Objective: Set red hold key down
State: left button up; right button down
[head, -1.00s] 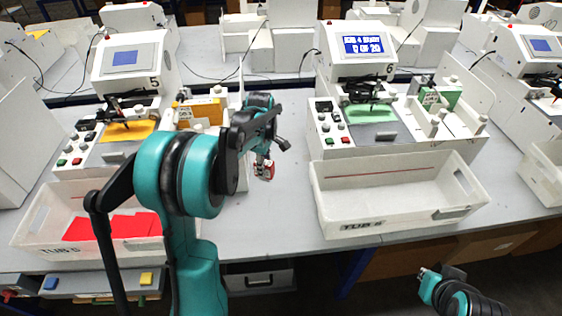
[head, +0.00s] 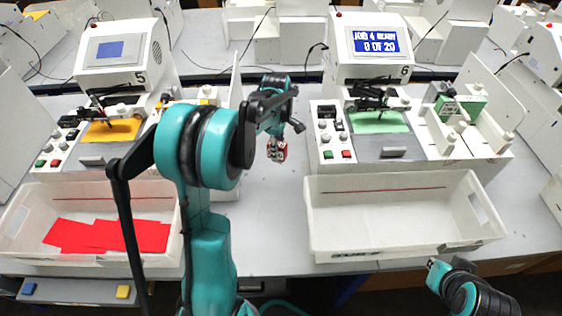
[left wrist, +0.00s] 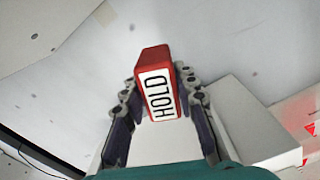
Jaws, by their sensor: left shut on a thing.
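The red hold key (head: 277,153) is a small red block with a white face. In the left wrist view the key (left wrist: 157,84) shows its HOLD label. My left gripper (head: 276,140) is shut on it, with a finger on each side. It holds the key over the grey table between the two plotters; the head view does not clearly show the gap beneath it. My right gripper (head: 434,265) is low at the right, in front of the table and away from the key; its fingers are too small to judge.
Plotter 5 (head: 113,62) with yellow paper stands left, and plotter 6 (head: 372,66) with green paper stands right. A white tub (head: 400,235) sits before plotter 6. Another tub (head: 20,225) holds red sheets at left. The table strip (head: 265,215) between the tubs is clear.

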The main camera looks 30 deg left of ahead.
pick_arm(q)
notch_tip(320, 180, down, 5)
jog(key=shift+s+r+b, duration=0.1)
jog(key=shift+r+b, duration=0.05)
jog(key=shift+b, duration=0.6)
jog(key=shift+f+b, duration=0.8)
jog(key=shift+f, duration=1.2)
jog(key=shift+r, duration=0.1)
jog(key=o, duration=1.1)
jog(key=shift+f, duration=0.2)
